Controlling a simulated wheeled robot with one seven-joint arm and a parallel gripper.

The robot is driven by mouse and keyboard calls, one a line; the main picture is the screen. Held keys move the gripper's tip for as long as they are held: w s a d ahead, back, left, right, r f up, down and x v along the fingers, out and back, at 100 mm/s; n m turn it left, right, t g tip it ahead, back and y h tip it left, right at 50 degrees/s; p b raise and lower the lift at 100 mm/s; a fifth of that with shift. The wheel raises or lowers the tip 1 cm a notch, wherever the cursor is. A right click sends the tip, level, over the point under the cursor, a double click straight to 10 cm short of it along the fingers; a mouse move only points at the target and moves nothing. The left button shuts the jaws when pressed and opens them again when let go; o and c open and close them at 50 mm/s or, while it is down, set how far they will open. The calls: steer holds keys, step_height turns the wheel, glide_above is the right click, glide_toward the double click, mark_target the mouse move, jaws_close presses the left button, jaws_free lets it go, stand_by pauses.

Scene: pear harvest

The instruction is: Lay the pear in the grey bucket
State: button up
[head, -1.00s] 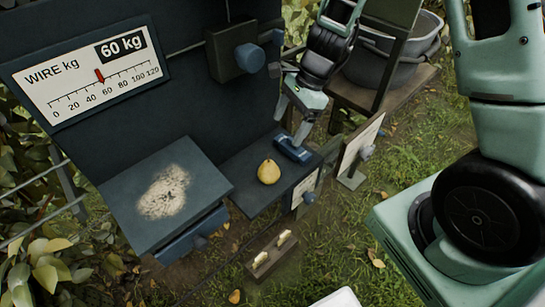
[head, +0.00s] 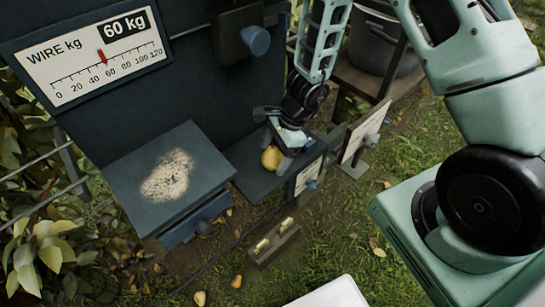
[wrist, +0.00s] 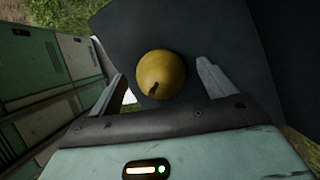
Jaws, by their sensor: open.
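The yellow pear (head: 271,158) sits on the dark shelf (head: 252,180) right of the speckled plate. My gripper (head: 277,160) is open and low over the shelf, at the pear. In the wrist view the pear (wrist: 161,73) shows between the two spread fingers (wrist: 160,70), its dark stem toward the camera. Gaps show on both sides there. The grey bucket (head: 383,48) stands on a wooden bench at the upper right, partly behind my arm. Its inside is hidden from this view.
A dark scale panel with a dial reading 60 kg (head: 123,25) and a blue knob (head: 256,41) rises behind the shelf. The speckled plate (head: 205,150) is at left. A white signboard (head: 364,132) stands at right. Grass lies in front.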

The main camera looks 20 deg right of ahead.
steer(key=shift+x, duration=0.85)
steer(key=shift+c, duration=0.3)
steer(key=c, duration=1.2)
